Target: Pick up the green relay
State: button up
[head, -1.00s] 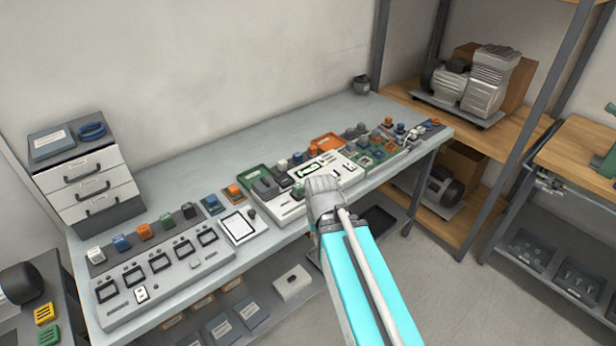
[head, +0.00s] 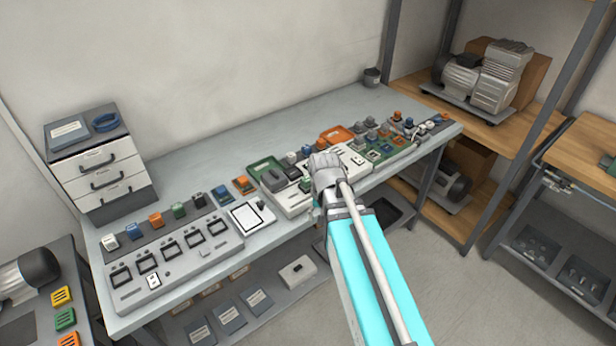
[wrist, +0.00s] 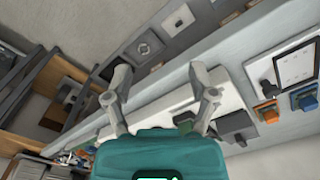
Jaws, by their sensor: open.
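A green relay (head: 179,210) sits in a row of coloured relays at the back of the long grey panel, left on the bench in the head view. An orange relay (head: 156,220) is to its left and a dark one (head: 199,201) to its right. My gripper (wrist: 160,74) is open and empty, its two fingers spread in the wrist view. In the head view my gripper (head: 325,172) is over the middle of the bench, well right of that relay, with its fingertips hidden. A small green block (head: 305,185) lies beside my gripper. I cannot identify the green relay in the wrist view.
The grey panel (head: 170,255) has several square sockets. A white tablet (head: 250,214) lies right of it. A drawer unit (head: 99,170) fills the back left. A side cart holds green (head: 65,319) and other slotted blocks.

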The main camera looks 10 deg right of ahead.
aim_at(307, 179)
jog(key=w+r+m+p, duration=0.5)
jog(key=w, duration=0.4)
jog(key=w+a+r+m+p, duration=0.1)
jog(key=w+r+m+p, duration=0.4)
jog(key=w, duration=0.4)
jog(key=shift+r, duration=0.8)
notch_tip(307, 179, down, 9)
jog(key=b, duration=0.8)
jog(key=shift+r, duration=0.2)
jog(key=shift+f, duration=0.1)
jog(key=shift+s+f+b, duration=0.2)
jog(key=shift+f+b, duration=2.3)
jog(key=shift+b, duration=0.2)
